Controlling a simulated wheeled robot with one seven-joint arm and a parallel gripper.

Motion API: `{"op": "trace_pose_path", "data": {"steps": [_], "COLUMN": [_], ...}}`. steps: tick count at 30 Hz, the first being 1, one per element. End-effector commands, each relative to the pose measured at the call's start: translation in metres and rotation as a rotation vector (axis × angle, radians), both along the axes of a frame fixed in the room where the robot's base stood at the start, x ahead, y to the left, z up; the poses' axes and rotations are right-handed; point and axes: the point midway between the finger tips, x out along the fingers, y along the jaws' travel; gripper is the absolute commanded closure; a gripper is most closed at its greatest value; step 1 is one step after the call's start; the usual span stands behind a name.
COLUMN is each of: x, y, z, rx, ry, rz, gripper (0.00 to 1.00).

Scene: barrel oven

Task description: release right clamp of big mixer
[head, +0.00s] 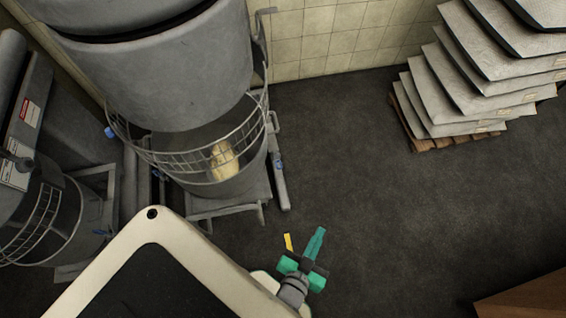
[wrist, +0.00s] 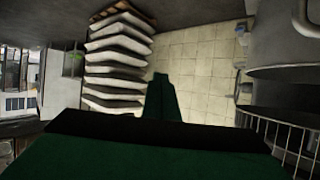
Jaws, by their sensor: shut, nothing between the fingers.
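The big mixer (head: 165,70) is a large grey machine at the upper left of the head view. A wire guard (head: 190,152) rings its bowl (head: 235,187), which holds pale dough (head: 223,160). On its right side is a metal bracket with a small lever (head: 273,122) and a blue-tipped fitting (head: 279,163); I cannot tell for sure which is the right clamp. My gripper (head: 318,237), green, is shut and empty over the floor, below and right of the mixer, apart from it. It also shows in the wrist view (wrist: 161,82).
A smaller mixer (head: 40,215) stands at far left. A stack of pale sacks (head: 475,75) on a wooden pallet (head: 455,142) is at upper right. A brown wooden edge (head: 530,298) is at lower right. The dark floor (head: 370,170) between is clear.

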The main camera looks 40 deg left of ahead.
Motion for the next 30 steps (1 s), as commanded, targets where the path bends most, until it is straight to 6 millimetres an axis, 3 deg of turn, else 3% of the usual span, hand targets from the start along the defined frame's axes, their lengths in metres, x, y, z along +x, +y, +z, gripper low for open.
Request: {"op": "trace_pose_path", "data": {"steps": [1, 6, 12, 21, 25, 30], "x": [0.017, 0.061, 0.11, 0.16, 0.168, 0.172], "y": [0.009, 0.042, 0.096, 0.19, 0.216, 0.232], "z": [-0.013, -0.052, -0.082, -0.091, -0.087, -0.086], "rx": [0.004, 0.014, 0.028, 0.044, 0.046, 0.045], "ry": [0.02, 0.115, 0.221, 0.353, 0.384, 0.404], "rz": [0.03, 0.134, 0.28, 0.522, 0.592, 0.633], "gripper": [1.0, 1.0, 1.0, 1.0, 1.0, 1.0]}}
